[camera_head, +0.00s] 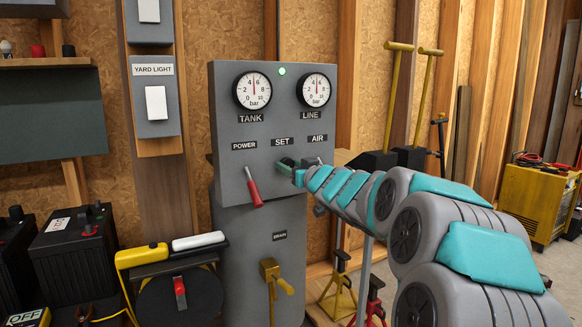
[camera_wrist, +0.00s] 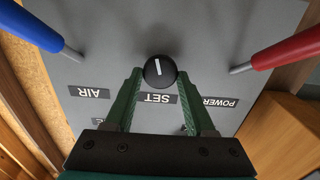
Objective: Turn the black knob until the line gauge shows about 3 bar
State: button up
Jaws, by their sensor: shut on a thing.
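The grey panel (camera_head: 225,120) carries the LINE gauge (camera_head: 315,90) at its upper right; its needle points nearly straight up, between 4 and 6. The black knob (camera_wrist: 159,71), with a white mark, sits by the SET label in the wrist view, where the panel appears upside down. My gripper (camera_wrist: 159,74) has its green fingers on both sides of the knob and is shut on it. In the head view my gripper (camera_head: 287,163) reaches the panel below the SET label, and the knob is hidden there.
The TANK gauge (camera_head: 252,90) is left of the LINE gauge. A red-handled POWER lever (camera_head: 253,187) and, in the wrist view, a blue-handled AIR lever (camera_wrist: 38,25) flank the knob. A yellow DRAIN valve (camera_head: 275,275) is lower on the panel. A green lamp (camera_head: 282,71) is lit.

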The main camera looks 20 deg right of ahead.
grip_shut()
jog(key=n, duration=0.3)
jog(key=shift+n+p, duration=0.35)
jog(key=shift+n, duration=0.05)
jog(key=shift+a+f+n, duration=0.1)
jog(key=shift+n, duration=1.9)
jog(key=o, duration=1.1)
grip_release()
jog(key=shift+o, duration=0.2)
